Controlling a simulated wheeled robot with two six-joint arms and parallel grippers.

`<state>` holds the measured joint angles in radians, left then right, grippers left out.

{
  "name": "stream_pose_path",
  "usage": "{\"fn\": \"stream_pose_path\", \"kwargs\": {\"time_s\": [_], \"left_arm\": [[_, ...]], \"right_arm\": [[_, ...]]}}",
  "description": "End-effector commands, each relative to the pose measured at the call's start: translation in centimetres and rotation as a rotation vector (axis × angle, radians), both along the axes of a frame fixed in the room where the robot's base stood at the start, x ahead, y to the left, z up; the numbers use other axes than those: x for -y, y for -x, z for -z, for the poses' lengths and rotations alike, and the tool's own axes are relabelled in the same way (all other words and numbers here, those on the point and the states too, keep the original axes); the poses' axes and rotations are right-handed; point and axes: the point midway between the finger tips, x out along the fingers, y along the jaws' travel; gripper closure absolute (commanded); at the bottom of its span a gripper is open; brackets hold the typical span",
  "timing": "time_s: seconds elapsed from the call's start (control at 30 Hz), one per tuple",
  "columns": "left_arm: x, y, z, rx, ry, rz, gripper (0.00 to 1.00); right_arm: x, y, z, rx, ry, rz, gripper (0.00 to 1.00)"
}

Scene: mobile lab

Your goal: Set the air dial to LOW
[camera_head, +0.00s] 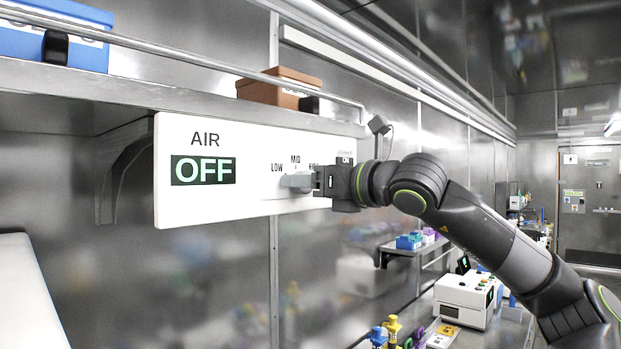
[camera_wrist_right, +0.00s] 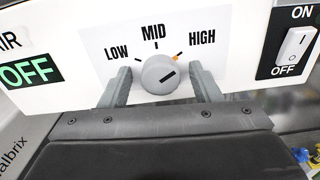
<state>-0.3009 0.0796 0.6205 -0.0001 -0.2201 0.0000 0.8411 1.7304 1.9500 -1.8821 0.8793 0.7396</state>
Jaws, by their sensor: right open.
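The air dial (camera_wrist_right: 160,74) is a round grey knob on a white panel (camera_head: 240,205), with LOW, MID and HIGH printed around it. In the right wrist view its orange mark sits at the upper right, by the HIGH tick. The dial (camera_head: 297,181) also shows in the head view, partly covered by my gripper. The panel's AIR display (camera_head: 203,170) reads OFF. My right gripper (camera_wrist_right: 161,71) is open, its two fingers on either side of the dial with gaps visible; it also shows in the head view (camera_head: 318,181). My left gripper is out of view.
A rocker switch (camera_wrist_right: 296,46) marked ON and OFF is on the panel, right of the dial. A shelf (camera_head: 180,82) above holds a blue box (camera_head: 55,40) and a brown box (camera_head: 280,87). A white device (camera_head: 465,299) and bottles stand on a bench below right.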

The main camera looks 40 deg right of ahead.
Motion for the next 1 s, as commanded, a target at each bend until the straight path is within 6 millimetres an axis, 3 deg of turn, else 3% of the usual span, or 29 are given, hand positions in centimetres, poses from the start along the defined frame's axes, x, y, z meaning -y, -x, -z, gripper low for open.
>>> {"fn": "stream_pose_path", "kwargs": {"time_s": [0.13,0.47,0.77,1.0], "left_arm": [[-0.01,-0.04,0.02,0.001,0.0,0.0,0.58],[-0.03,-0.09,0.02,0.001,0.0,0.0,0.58],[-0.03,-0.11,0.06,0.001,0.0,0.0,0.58],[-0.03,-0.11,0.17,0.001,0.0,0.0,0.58]], "right_arm": [[-0.01,0.01,0.04,0.0,0.0,0.0,0.45],[-0.01,0.02,0.01,0.0,0.0,-0.001,0.87],[-0.02,0.04,-0.01,0.003,0.038,-0.001,0.87],[-0.01,0.04,-0.03,0.017,0.173,0.0,0.87]]}}
